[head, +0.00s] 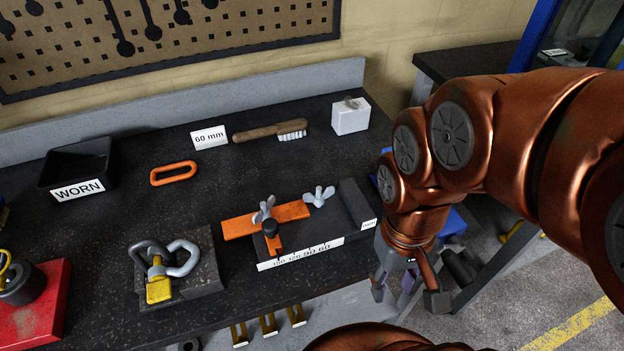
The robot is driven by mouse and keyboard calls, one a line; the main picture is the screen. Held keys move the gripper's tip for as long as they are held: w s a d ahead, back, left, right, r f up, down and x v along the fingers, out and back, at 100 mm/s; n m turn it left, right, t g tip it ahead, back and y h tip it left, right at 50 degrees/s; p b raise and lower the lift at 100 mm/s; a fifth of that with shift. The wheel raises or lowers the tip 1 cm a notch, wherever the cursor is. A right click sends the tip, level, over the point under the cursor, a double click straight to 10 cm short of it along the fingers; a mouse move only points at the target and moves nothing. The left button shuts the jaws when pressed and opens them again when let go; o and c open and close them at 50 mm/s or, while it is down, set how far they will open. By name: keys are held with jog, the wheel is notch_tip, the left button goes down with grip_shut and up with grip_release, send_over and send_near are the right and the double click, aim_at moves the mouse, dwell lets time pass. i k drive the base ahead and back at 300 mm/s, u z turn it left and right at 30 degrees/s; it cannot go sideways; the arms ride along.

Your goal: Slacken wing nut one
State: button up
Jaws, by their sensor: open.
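Two grey wing nuts show in the head view on a dark fixture block (338,222) with an orange bar (240,225) and a numbered white scale (300,253). The left wing nut (264,208) stands on the orange bar, above a dark round knob (270,229). The right wing nut (319,196) sits just beyond the bar's right end. I cannot read which of them is number one. My gripper (408,293) is open, pointing down, to the right of the fixture and apart from both wing nuts. Nothing shows between its fingers.
A shackle with a yellow part (158,285) lies on a plate to the left. A "WORN" bin (78,165), orange link (173,173), wire brush (270,131), "60 mm" card (209,137) and white box (350,118) stand behind. Bare bench lies between the link and fixture.

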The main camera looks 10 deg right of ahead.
aim_at(256, 217)
jog(key=z, duration=0.25)
jog(key=k, duration=0.9)
jog(key=u, duration=1.25)
jog(key=i, duration=0.5)
jog(key=u, duration=0.05)
